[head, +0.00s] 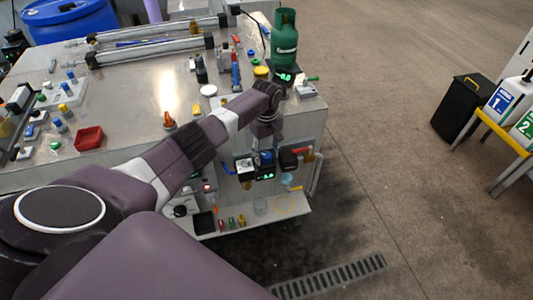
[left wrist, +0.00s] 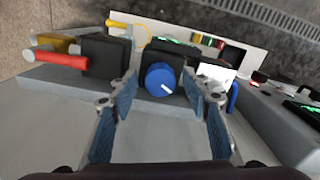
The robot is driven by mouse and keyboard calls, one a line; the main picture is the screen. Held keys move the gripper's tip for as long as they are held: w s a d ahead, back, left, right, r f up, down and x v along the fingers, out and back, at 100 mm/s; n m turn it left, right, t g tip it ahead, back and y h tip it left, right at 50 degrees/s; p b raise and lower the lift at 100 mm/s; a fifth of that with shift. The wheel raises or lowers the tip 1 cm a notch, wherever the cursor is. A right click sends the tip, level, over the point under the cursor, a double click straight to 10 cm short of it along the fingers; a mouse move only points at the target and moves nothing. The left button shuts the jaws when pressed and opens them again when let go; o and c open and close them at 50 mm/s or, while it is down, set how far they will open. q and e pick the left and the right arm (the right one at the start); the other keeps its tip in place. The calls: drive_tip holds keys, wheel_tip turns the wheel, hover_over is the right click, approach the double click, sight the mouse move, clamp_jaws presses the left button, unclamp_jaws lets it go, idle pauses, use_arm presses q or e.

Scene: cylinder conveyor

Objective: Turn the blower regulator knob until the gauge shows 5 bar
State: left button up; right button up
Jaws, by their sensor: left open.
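In the head view the knob (head: 266,156) shows small at the front face of the bench, under my arm. My left gripper (left wrist: 161,92) is open, with one blue-padded finger on each side of the knob. I cannot tell whether the fingers touch it. In the head view the gripper (head: 266,142) hangs just above the knob. A display with green digits (head: 265,177) is below the knob; its reading is too small to make out.
A black valve block with a red handle (left wrist: 62,59) is beside the knob, and a yellow handle (left wrist: 60,44) is near it. A small shelf (head: 270,207) juts out below. A green gas bottle (head: 285,38) stands on the bench.

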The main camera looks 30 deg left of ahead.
use_arm(q)
drive_tip(key=c, duration=1.2)
drive_tip(key=shift+o, duration=0.2)
